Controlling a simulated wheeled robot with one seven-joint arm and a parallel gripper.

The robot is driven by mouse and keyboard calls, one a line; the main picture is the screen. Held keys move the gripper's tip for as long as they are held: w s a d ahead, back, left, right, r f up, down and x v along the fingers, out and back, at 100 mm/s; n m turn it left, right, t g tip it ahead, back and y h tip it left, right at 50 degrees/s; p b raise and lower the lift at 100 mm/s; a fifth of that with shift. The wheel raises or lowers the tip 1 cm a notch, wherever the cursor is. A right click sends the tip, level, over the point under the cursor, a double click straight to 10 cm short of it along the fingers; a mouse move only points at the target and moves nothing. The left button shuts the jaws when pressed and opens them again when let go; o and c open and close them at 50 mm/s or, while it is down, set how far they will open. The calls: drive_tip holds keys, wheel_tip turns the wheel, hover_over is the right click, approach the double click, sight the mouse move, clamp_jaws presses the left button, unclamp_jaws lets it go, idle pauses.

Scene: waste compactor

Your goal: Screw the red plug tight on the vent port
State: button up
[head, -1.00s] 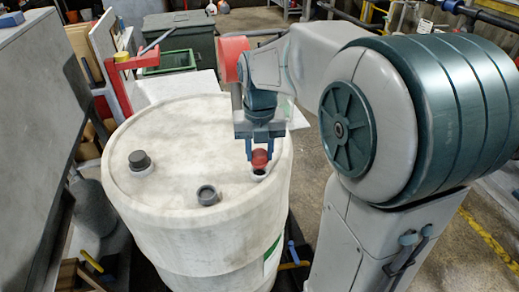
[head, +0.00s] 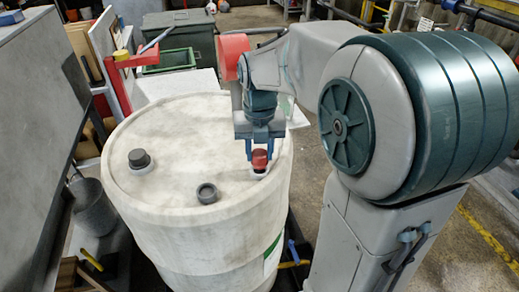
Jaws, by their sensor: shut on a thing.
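The red plug (head: 260,158) is at the vent port (head: 259,171), a pale ring near the right edge of the white drum's top (head: 170,130). My gripper (head: 260,151) points down from above and is shut on the red plug. The plug stands roughly upright, with its lower part at the port's collar. I cannot tell how deep its thread sits in the port. The fingers partly hide the plug's upper part.
A dark grey cap (head: 139,159) sits at the drum top's left, and a grey open-looking fitting (head: 207,193) near its front. A red bracket (head: 130,62) stands behind the drum at left. A green bin (head: 180,40) is farther back. Above the drum's middle is clear.

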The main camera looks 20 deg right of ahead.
drive_tip(key=shift+f+b, duration=0.45)
drive_tip(key=shift+f, duration=0.55)
idle(1.4)
drive_tip(key=shift+o, duration=0.9)
drive_tip(key=m, duration=0.5)
drive_tip(key=shift+c, duration=0.4)
drive_tip(key=m, duration=0.5)
drive_tip(key=shift+p, duration=0.35)
